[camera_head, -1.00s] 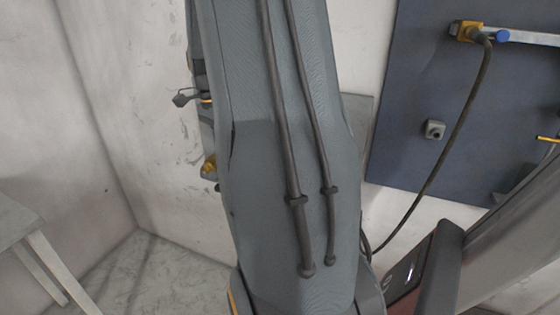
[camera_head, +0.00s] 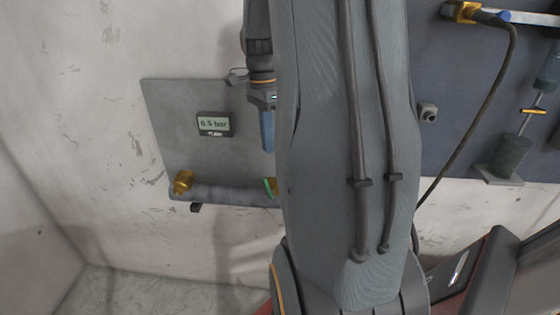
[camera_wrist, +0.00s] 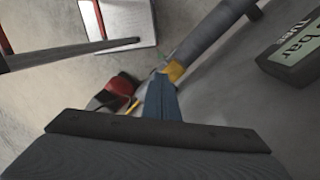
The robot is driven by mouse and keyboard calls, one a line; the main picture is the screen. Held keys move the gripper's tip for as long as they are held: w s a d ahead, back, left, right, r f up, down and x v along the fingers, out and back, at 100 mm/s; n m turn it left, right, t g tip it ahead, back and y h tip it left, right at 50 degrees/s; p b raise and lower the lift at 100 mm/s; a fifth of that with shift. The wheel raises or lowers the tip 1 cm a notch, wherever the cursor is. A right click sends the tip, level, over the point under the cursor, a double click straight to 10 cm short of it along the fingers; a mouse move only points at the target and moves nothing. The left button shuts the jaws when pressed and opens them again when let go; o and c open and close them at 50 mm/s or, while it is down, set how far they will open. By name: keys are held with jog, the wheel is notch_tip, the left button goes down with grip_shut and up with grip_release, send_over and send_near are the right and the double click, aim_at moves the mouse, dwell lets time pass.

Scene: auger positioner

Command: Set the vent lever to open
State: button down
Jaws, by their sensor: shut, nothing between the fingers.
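No part can be surely told as the vent lever. A small green piece (camera_head: 268,187) shows at the right brass fitting of a grey pipe (camera_head: 225,193), on a grey wall plate (camera_head: 165,125); my arm hides what lies to its right. My gripper (camera_head: 267,130) points down in front of this plate, above the green piece, with its blue fingers partly behind my arm. In the wrist view its fingers (camera_wrist: 162,95) are together and empty, with the yellow pipe fitting (camera_wrist: 174,71) just beyond their tips in the picture. Contact cannot be told.
A display (camera_head: 213,124) reading 0.5 bar is on the plate above the pipe. A dark blue panel (camera_head: 455,130) at right bears a hanging hose (camera_head: 485,105) and a cylinder with a yellow bar (camera_head: 533,111). The wall left of the plate is bare.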

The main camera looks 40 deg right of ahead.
jog(key=p, duration=0.2)
send_over(272, 192)
notch_tip(272, 192, down, 10)
jog(key=shift+s+r, duration=0.15)
jog(key=shift+r, duration=0.05)
jog(key=shift+a, duration=0.1)
